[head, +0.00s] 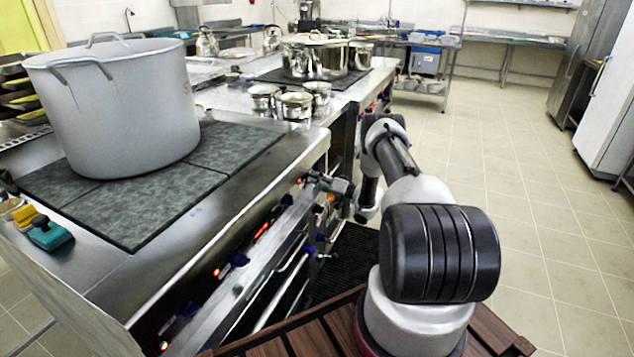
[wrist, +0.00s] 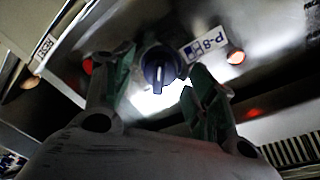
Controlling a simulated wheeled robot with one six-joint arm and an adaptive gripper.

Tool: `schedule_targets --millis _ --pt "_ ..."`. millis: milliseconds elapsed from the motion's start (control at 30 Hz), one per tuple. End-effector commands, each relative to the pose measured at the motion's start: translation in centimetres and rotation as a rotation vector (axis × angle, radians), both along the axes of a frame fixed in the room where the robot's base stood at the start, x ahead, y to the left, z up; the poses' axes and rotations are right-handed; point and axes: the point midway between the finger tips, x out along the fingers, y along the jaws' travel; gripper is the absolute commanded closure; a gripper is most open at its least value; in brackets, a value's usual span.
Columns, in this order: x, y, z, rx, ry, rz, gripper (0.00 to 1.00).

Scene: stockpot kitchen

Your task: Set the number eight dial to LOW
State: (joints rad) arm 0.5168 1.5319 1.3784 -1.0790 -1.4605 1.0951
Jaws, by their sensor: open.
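The number eight dial (wrist: 159,66) is a dark blue knob on the metal stove front in the wrist view, beside a white label (wrist: 205,43) reading P-8. Its grip bar points roughly down in that picture. My gripper (wrist: 163,78) is open, with one green-padded finger on each side of the dial; I cannot tell whether either touches it. In the head view my gripper (head: 318,181) is at the stove's front panel, near its far end, and the dial there cannot be made out behind it.
A large stockpot (head: 120,105) stands on the near cooktop, above the front panel. Other blue dials (head: 239,259) and orange lamps line the panel. Small pots (head: 295,104) stand beyond. An oven handle (head: 280,303) runs below. The tiled floor (head: 540,230) at right is open.

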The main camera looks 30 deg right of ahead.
Motion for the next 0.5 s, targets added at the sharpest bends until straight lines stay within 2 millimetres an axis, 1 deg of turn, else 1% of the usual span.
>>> schedule_targets --millis 100,300,367,500 --pt "0.37 0.24 -0.03 0.001 0.001 0.0 0.43" --pt "0.39 0.24 -0.02 0.0 0.001 -0.001 0.43" --pt "0.4 0.23 -0.02 0.0 0.001 -0.001 0.52" --pt "0.39 0.22 -0.02 0.0 0.001 -0.001 0.78"
